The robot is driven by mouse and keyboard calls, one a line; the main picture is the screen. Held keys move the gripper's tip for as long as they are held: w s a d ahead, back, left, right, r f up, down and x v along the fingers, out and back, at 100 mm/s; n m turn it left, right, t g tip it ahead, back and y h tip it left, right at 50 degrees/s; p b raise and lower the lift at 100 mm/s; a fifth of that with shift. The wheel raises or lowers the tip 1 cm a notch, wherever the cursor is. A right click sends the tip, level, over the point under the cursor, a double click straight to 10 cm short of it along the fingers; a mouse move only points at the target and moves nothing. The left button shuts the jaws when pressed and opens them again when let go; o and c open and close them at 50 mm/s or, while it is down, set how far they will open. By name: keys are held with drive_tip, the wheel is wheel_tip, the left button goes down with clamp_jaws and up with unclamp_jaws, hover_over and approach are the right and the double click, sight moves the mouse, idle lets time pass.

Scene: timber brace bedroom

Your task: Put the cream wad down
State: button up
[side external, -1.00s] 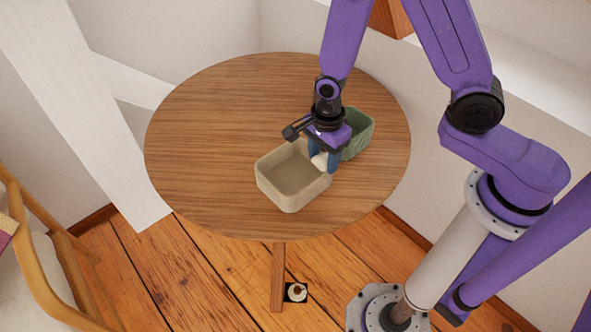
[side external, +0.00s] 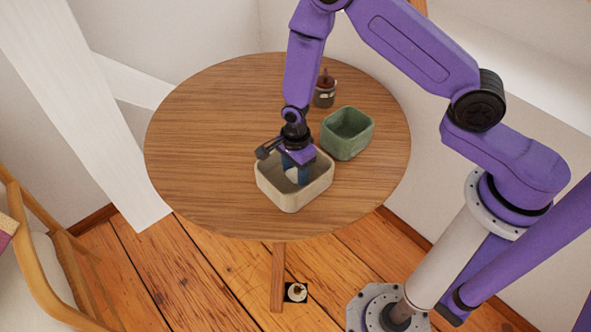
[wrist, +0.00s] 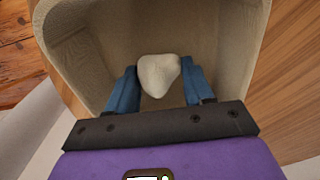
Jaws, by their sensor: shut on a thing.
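The cream wad (wrist: 158,75) is a small off-white lump held between the two blue fingers of my gripper (wrist: 157,88) in the wrist view. In the side view my gripper (side external: 294,176) reaches down inside the beige bin (side external: 277,196), and the wad (side external: 291,175) shows as a pale patch between the fingers. The bin's walls also surround the wad in the wrist view (wrist: 85,50). I cannot tell whether the wad touches the bin's floor.
A green bin (side external: 346,143) stands just behind and to the right of the beige bin, and looks empty. A dark jar (side external: 324,92) stands at the back. The left of the round wooden table (side external: 200,140) is clear.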

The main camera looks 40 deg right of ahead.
drive_tip(key=shift+f, duration=0.45)
drive_tip(key=o, duration=1)
wheel_tip(320, 180, up, 18)
drive_tip(key=shift+w+d+f, duration=0.2)
drive_tip(key=shift+d+f, duration=0.05)
drive_tip(key=shift+d, duration=0.05)
